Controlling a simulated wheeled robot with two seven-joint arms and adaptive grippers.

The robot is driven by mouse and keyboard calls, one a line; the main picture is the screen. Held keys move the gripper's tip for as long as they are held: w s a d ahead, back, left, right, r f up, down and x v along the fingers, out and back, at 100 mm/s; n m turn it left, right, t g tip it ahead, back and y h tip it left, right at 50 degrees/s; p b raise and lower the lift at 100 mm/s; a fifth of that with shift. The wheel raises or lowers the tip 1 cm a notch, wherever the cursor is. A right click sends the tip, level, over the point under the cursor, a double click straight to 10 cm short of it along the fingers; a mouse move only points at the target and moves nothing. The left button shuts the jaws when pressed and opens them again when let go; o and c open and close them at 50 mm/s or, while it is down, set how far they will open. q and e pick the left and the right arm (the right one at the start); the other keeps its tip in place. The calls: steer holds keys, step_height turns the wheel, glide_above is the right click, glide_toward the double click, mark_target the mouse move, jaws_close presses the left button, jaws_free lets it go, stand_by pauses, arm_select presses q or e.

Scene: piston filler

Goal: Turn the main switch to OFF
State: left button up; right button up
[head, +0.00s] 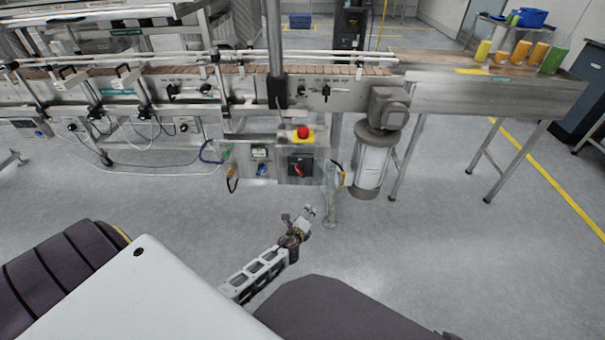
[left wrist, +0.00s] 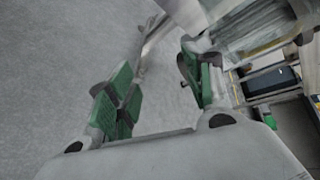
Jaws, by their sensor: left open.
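The main switch (head: 299,168) is a red rotary handle on a black plate, on the front of the control box under the conveyor. Its handle looks slanted, but it is too small to read its setting. My left gripper (head: 299,215) is below the box and in front of it, apart from the switch. In the left wrist view the left gripper (left wrist: 158,104) is open, its green pads apart with only grey floor between them. I cannot make out the switch in that view. My right gripper is not in view.
A red emergency button (head: 303,133) on yellow sits just above the switch. A blue knob (head: 263,170) is to its left. A motor (head: 373,160) hangs to the right, beside a support leg (head: 333,195). Cables loop at left. The floor in front is clear.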

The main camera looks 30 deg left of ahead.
arm_select(q)
steer(key=a+r+m+t+y, duration=0.2)
steer(key=r+y, duration=0.3)
steer(key=r, duration=0.5)
steer(key=shift+a+m+t, duration=0.3)
steer(key=shift+a+m, duration=0.4)
steer(key=shift+a, duration=0.15)
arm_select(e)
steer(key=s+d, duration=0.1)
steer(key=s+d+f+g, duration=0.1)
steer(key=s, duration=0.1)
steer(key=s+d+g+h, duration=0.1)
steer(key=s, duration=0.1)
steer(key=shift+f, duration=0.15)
arm_select(q)
steer(key=shift+w, duration=0.1)
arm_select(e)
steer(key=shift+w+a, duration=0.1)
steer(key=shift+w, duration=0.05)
